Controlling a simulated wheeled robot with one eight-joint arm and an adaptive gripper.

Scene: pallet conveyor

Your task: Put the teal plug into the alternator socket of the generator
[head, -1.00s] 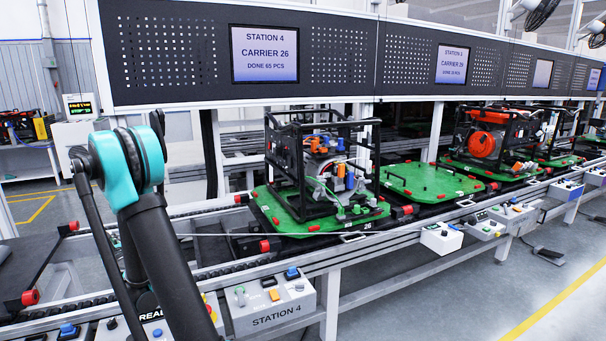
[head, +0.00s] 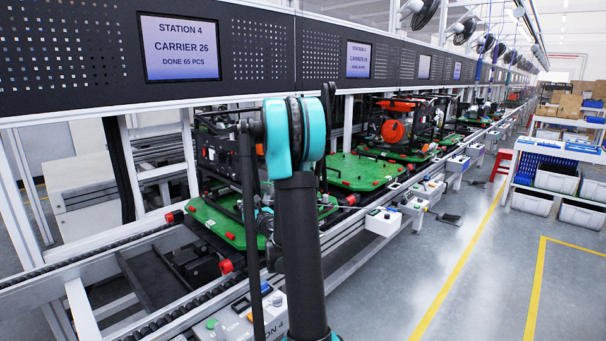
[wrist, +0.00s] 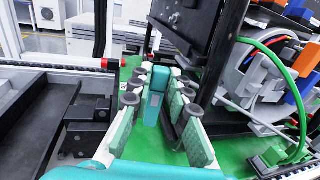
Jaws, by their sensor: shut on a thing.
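The teal plug (wrist: 154,96) is an upright teal block in the wrist view. It stands between the pads of my gripper (wrist: 156,110), which is shut on it. The plug is above the green pallet (wrist: 133,68), beside the generator's black frame (wrist: 216,60). The generator (head: 216,158) also shows in the head view, on the green carrier pallet (head: 212,222). I cannot make out which socket is the alternator socket.
A green cable (wrist: 272,54), a green connector (wrist: 284,156) and an orange connector (wrist: 307,57) are at the right of the wrist view. The conveyor rail (head: 120,318) runs along the front. A control box (head: 240,318) sits at the front. Open floor (head: 490,245) lies to the right.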

